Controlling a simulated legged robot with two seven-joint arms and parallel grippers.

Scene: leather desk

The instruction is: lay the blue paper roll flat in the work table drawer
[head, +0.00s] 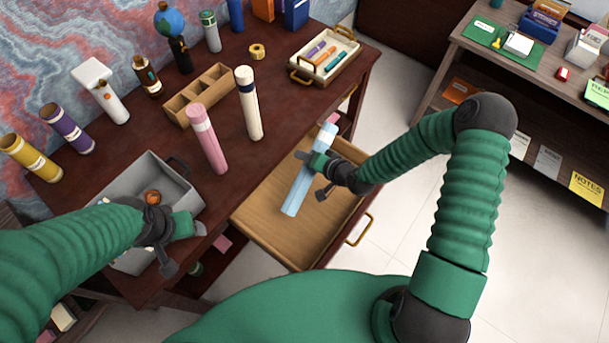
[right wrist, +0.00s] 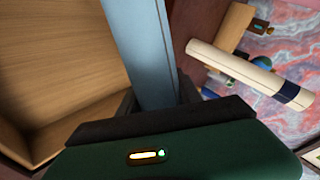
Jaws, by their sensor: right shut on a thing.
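The blue paper roll (head: 300,188) is light blue and long. In the head view it lies tilted over the open wooden drawer (head: 268,226) of the dark work table (head: 135,205). My right gripper (head: 314,168) is shut on the roll near its upper part. In the right wrist view the roll (right wrist: 141,50) runs up from between the fingers, with the drawer floor (right wrist: 55,50) to its left. I cannot tell whether the roll touches the drawer.
A pink roll (head: 208,140) and a cream roll (head: 248,104) stand on the table behind the drawer. A wooden divided box (head: 199,94) and a tray with pens (head: 325,56) are farther back. Purple and yellow rolls stand at the left. The drawer's front half is clear.

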